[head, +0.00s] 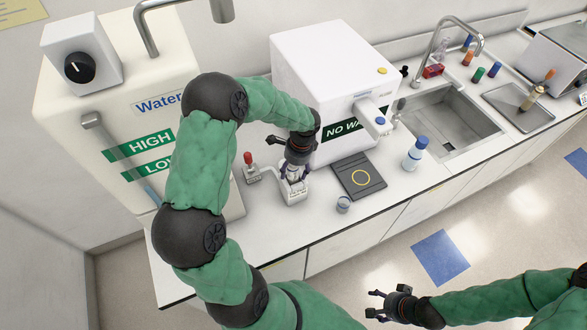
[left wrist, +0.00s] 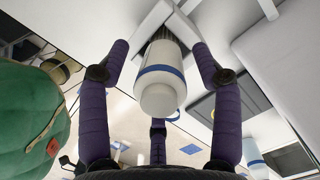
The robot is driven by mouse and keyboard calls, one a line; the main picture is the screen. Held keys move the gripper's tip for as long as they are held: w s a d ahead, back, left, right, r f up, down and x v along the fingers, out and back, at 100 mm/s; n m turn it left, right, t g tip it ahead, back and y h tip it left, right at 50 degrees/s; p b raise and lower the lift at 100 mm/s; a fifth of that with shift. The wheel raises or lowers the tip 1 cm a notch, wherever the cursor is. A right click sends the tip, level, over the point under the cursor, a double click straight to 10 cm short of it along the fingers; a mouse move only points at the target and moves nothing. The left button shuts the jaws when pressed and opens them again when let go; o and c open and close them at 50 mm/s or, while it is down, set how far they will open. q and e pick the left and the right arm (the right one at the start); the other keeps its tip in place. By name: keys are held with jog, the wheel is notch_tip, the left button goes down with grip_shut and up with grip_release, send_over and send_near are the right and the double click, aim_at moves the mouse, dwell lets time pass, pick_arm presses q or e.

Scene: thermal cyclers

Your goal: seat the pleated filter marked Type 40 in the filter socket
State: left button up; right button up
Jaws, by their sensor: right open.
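The pleated filter (left wrist: 163,72), a white cylinder with a blue band and a rounded end cap, stands between my left gripper's purple fingers in the left wrist view. Its grey pleats show at the far end, by the white socket block (head: 292,194). No Type 40 mark is legible. My left gripper (head: 294,178) is over the block, its fingers around the filter with gaps visible on both sides. How deep the filter sits in the block is hidden. My right gripper (head: 373,303) is open and empty, low over the floor in front of the counter.
A red-knobbed valve (head: 249,163) is left of the block. A white "NO WA..." machine (head: 310,70) is behind; a sink (head: 445,120) is farther right.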

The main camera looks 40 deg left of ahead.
pick_arm(q)
jog(key=shift+r, duration=0.1)
jog(key=shift+r, duration=0.25)
notch_tip(320, 180, up, 12)
jog(key=w+d+f, duration=0.1)
jog(key=s+d+f+n+h, duration=0.3)
jog(key=d+f+n+h, duration=0.1)
jog(key=d+f, duration=1.3)
jog(key=s+d+f+n+t+h, duration=0.1)
jog(key=s+d+f+n, duration=0.7)
jog(key=s+f, duration=0.3)
jog(key=shift+s+t, duration=0.3)
jog(key=shift+s, duration=0.3)
jog(key=shift+f, duration=0.15)
